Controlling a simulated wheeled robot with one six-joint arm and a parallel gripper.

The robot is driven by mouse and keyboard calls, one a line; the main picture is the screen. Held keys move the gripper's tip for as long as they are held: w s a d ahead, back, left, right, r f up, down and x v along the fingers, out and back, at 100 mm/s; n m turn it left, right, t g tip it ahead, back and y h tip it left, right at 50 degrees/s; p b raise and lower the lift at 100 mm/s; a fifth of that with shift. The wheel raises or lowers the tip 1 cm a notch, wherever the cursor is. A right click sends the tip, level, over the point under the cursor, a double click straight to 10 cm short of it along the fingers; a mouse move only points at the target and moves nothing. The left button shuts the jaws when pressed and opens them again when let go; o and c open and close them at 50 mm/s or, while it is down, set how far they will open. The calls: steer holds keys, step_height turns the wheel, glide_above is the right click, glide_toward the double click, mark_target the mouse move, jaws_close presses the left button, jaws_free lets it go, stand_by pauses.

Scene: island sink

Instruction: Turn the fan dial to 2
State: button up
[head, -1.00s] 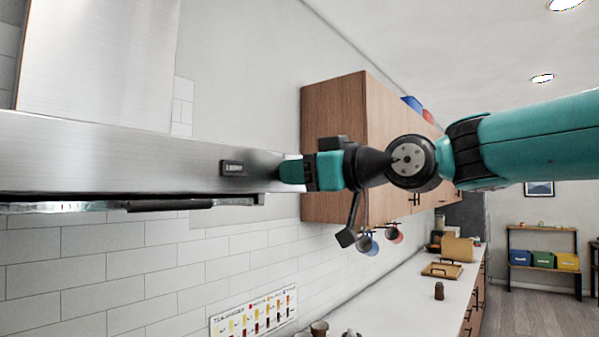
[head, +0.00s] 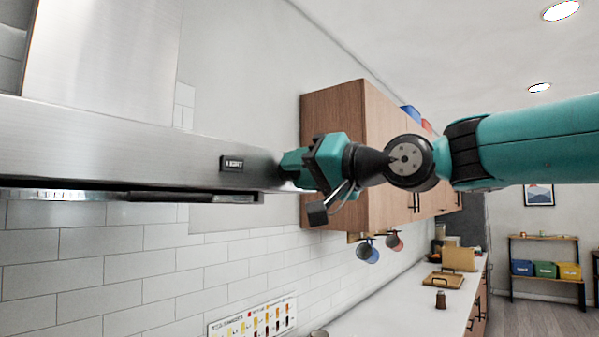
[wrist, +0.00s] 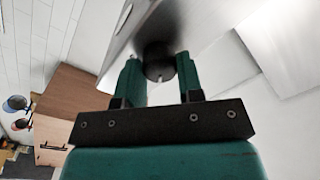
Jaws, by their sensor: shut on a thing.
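The fan dial is a round black knob (wrist: 158,62) on the steel hood's front, with a small white mark at its lower edge in the wrist view. My gripper (wrist: 157,70) has one finger on each side of the dial and is shut on it. In the head view my gripper (head: 287,167) is rolled to a tilt against the right part of the hood's front face. It hides the dial there, and I cannot read any numbers around the dial.
The steel range hood (head: 110,140) spans the left, with a black "LIGHT" switch (head: 232,163) left of my gripper. A wooden wall cabinet (head: 335,110) stands close behind my gripper. Mugs (head: 367,252) hang beneath it, above a white counter (head: 390,305).

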steer(key=shift+m+t+p, duration=0.3)
steer(key=shift+m+p, duration=0.05)
steer(key=shift+m, duration=3.45)
steer(key=o, duration=0.9)
steer(key=shift+f, duration=0.1)
steer(key=b+v, duration=0.3)
steer(key=v, duration=0.5)
steer(key=b+v, duration=0.4)
steer(key=v, duration=0.5)
steer(key=shift+s+d+r, duration=0.1)
steer(key=shift+d+r, duration=0.1)
steer(key=shift+f, duration=0.1)
